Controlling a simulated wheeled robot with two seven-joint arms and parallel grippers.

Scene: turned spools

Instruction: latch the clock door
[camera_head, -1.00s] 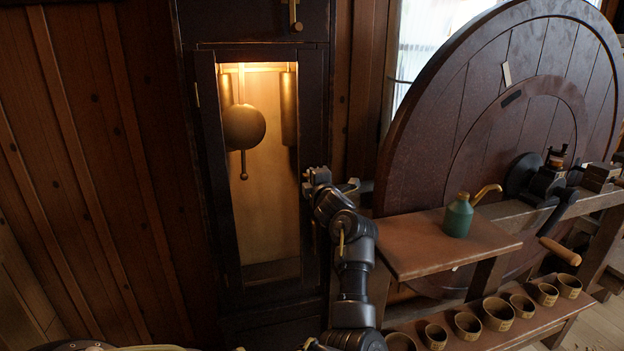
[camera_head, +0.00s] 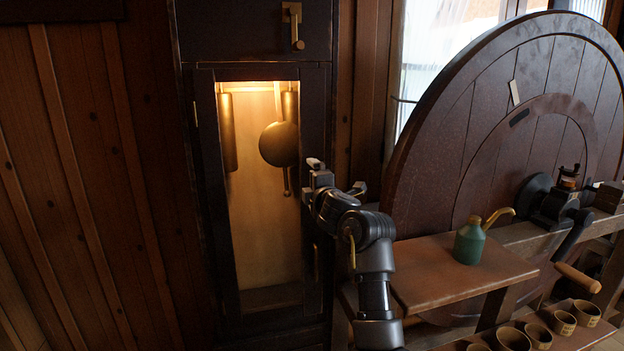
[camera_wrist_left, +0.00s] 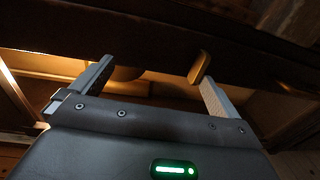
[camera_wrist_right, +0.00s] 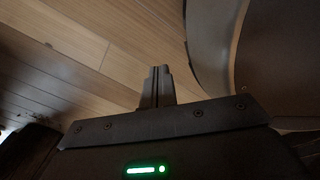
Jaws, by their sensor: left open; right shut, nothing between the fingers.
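The tall dark clock case has a glazed door (camera_head: 205,150), lit inside, with a brass pendulum (camera_head: 279,144). The door looks closed or nearly so; I cannot tell if it is flush. A brass turn latch (camera_head: 297,38) hangs pointing down on the panel above the door. A brass handle (camera_head: 317,262) shows low on the door's right stile. My left gripper (camera_head: 338,178) is open by the door's right edge. In the left wrist view a small brass piece (camera_wrist_left: 201,67) shows near one finger, apparently beyond it. My right gripper (camera_wrist_right: 158,72) is shut and empty.
A large dark wooden wheel (camera_head: 450,130) stands right of the clock. Before it, a bench shelf (camera_head: 420,285) holds a green oil can (camera_head: 469,242). Several small cups (camera_head: 538,335) stand lower down. Bare floorboards (camera_wrist_right: 70,45) show below my right gripper.

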